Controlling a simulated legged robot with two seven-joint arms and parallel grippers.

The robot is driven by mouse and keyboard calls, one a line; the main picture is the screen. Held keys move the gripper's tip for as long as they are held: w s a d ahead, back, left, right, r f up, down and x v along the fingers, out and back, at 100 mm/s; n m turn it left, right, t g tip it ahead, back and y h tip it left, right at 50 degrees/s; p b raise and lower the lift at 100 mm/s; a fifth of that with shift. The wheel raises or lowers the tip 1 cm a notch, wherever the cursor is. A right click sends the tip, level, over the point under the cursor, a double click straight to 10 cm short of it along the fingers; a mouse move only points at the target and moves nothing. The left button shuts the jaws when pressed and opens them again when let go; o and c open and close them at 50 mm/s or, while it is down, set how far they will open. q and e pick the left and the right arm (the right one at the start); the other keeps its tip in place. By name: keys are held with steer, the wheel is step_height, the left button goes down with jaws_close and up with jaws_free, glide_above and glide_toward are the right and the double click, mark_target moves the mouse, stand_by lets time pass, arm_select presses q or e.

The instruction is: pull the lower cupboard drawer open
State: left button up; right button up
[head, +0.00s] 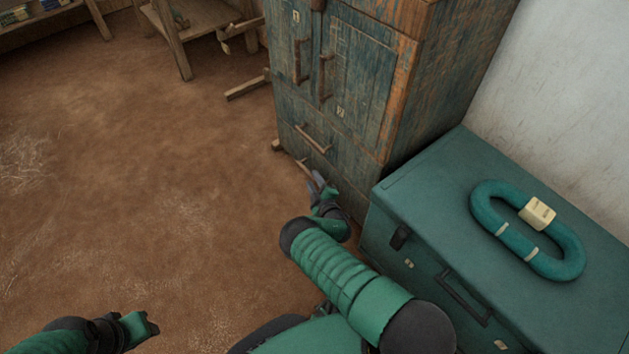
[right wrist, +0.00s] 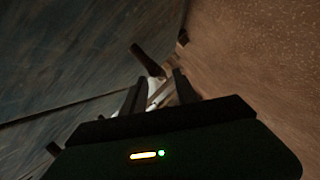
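The worn blue cupboard (head: 350,85) stands at top centre in the head view. A bar handle (head: 312,140) sits on a drawer front below its doors. Below that, the lower drawer's handle (head: 303,167) shows partly, beside my right gripper (head: 318,182). In the right wrist view my right gripper (right wrist: 157,92) has its two fingers apart, with a brown bar (right wrist: 146,60) just beyond and partly between them. I cannot tell whether they touch it. The lower drawer looks closed, though my gripper hides part of it. My left gripper (head: 142,328) is low at left, away from the cupboard.
A teal chest (head: 420,190) stands close to the right of the cupboard and my right arm. A teal looped skein (head: 490,215) with a pale tag lies on it. Wooden frame legs (head: 172,40) stand left of the cupboard. The earth floor at left is clear.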

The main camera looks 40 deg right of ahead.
steer(key=w, duration=0.1)
steer(key=w+d+f+b, duration=0.1)
steer(key=w, duration=0.1)
steer(key=shift+d+f, duration=0.3)
steer(key=shift+f, duration=0.05)
steer(key=shift+d, duration=0.15)
steer(key=shift+r, duration=0.15)
steer(key=shift+c, duration=0.7)
steer(key=shift+a+r, duration=0.1)
steer(key=shift+a, duration=0.2)
steer(key=c, duration=0.5)
jaws_close()
steer(key=shift+d, duration=0.1)
steer(key=shift+s+d+f, duration=0.1)
steer(key=shift+s+f, duration=0.1)
